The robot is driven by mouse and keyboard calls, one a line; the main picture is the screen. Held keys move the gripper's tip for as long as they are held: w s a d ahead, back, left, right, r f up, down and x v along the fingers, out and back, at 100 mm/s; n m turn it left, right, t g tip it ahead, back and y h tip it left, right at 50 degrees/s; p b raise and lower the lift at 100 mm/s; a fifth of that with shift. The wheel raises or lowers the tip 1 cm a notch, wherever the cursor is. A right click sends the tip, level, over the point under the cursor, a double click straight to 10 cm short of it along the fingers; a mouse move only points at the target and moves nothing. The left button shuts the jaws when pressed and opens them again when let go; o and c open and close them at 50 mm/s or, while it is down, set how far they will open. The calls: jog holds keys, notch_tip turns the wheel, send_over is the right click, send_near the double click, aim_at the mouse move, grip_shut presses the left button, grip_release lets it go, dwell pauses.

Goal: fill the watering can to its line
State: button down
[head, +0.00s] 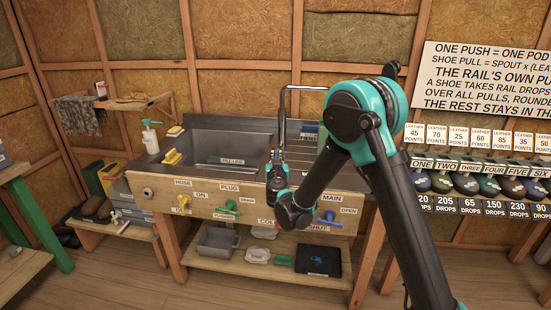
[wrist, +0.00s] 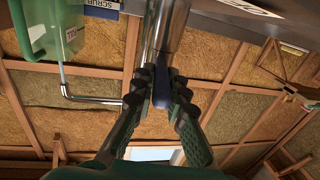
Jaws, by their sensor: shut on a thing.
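In the head view my gripper (head: 278,165) is at the middle of the sink unit, right of the basin, with my arm in front. In the wrist view its fingers (wrist: 162,100) are closed around a blue handle-like piece (wrist: 163,92), beside a shiny metal cylinder (wrist: 172,35). A translucent green container (wrist: 45,25) with a small label, probably the watering can, is at the upper left of the wrist view, cut off by the edge. A thin pale line runs between it and the bent metal spout (wrist: 95,98). I cannot read its level. In the head view my arm hides this area.
The basin (head: 220,145) carries a FILL LINE label. The front panel has a yellow HOSE handle (head: 183,203), a green PLUG handle (head: 228,207) and a blue MAIN handle (head: 329,220). A grey tub (head: 217,241) is on the lower shelf.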

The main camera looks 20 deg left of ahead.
jog(key=shift+d, duration=0.1)
dwell(0.3)
jog(key=c, duration=1.5)
grip_release()
jog(key=shift+c, duration=0.2)
jog(key=v, duration=1.2)
jog(key=shift+d, duration=0.1)
jog(key=shift+c, duration=0.2)
